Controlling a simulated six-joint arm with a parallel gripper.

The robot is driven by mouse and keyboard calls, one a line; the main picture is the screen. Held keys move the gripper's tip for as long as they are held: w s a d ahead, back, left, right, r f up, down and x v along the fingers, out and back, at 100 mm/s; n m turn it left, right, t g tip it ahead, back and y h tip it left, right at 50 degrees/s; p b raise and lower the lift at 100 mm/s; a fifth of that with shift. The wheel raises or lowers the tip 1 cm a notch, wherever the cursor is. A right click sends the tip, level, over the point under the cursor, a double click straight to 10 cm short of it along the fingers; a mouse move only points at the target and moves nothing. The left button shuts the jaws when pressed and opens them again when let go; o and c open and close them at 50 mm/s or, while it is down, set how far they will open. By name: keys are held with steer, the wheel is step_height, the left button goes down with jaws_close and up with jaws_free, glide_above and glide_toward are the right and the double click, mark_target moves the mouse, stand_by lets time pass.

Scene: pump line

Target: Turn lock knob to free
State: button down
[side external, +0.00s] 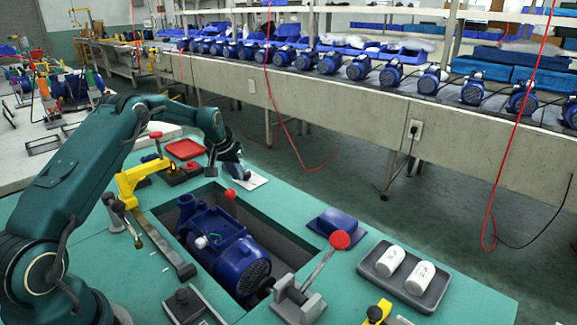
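I cannot tell for certain which part is the lock knob. Three red round knobs show: one on a lever (340,239) at the right of the bench cutout, one (230,195) at the cutout's far edge, and one (156,134) above the yellow clamp (129,183). A blue pump (225,245) lies in the cutout. My gripper (236,176) is low over the far side of the bench, beside a small white plate (253,181) and just beyond the far-edge knob. Its fingers are dark and small, so their opening and any contact are unclear.
A red tray (184,149) lies left of my gripper. A blue block (332,222) and a grey tray (372,268) with two white cylinders stand on the right. A metal bar (165,245) lies along the cutout's left edge. Behind, a conveyor (340,100) carries several blue pumps.

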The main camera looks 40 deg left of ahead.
steer(key=shift+s, duration=0.15)
steer(key=shift+s, duration=0.25)
step_height(320, 180, up, 6)
stand_by(0.6)
steer(key=shift+d, duration=0.1)
steer(key=shift+w+d+f, duration=0.25)
steer(key=shift+d+f, duration=0.1)
steer(key=shift+f, duration=0.65)
steer(key=shift+w+d+f, duration=0.3)
steer(key=shift+d+f, duration=0.05)
steer(key=shift+f, duration=0.7)
steer(key=shift+w+d+f, duration=0.25)
steer(key=shift+d+f, duration=0.1)
steer(key=shift+f, duration=0.65)
steer(key=shift+w+a, duration=0.15)
steer(key=shift+a, duration=0.1)
